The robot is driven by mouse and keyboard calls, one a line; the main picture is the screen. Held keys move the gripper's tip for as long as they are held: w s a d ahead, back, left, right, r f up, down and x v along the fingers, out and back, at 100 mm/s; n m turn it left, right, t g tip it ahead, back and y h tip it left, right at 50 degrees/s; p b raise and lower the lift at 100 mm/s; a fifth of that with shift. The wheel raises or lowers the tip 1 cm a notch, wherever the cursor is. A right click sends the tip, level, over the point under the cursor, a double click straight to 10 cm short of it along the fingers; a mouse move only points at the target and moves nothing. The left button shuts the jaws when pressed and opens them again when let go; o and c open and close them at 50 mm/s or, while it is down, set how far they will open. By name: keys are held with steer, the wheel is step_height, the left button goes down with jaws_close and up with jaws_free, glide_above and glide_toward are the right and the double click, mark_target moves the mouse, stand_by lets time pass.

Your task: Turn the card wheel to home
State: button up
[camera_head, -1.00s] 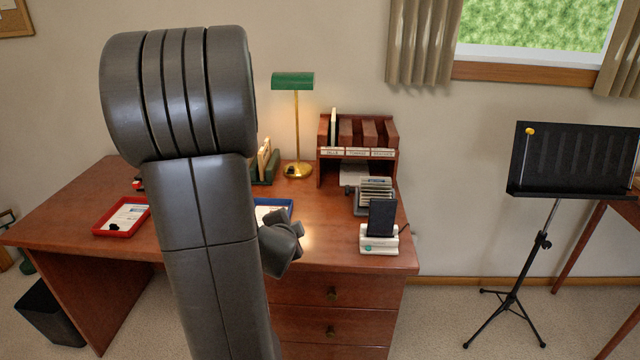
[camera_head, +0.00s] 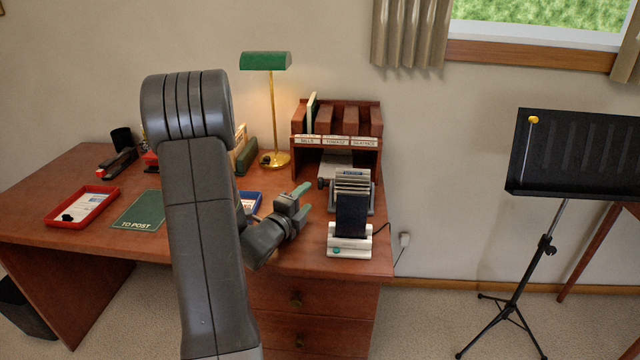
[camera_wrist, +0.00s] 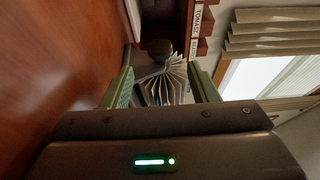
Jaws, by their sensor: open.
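The card wheel (camera_head: 352,185) stands on the right part of the desk, in front of the letter sorter, with its pale cards fanned out and a dark knob (camera_head: 322,183) on its left side. In the wrist view the fanned cards (camera_wrist: 174,82) and the round dark knob (camera_wrist: 159,48) show ahead, between my two green fingers. My gripper (camera_head: 303,199) is open and empty, to the left of the wheel and apart from it. It also shows in the wrist view (camera_wrist: 160,88). Which card faces front is too small to tell.
A white dock with a dark phone (camera_head: 350,215) stands close in front of the wheel. The wooden sorter (camera_head: 337,130) is behind it. A brass lamp (camera_head: 273,110), a red tray (camera_head: 82,207), a blue tray (camera_head: 250,199) and a green mat (camera_head: 140,211) are farther left.

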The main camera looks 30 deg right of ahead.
mark_target(320, 184)
steer(key=x, duration=0.9)
steer(key=shift+d, duration=0.1)
steer(key=shift+p, duration=0.3)
steer(key=c, duration=0.9)
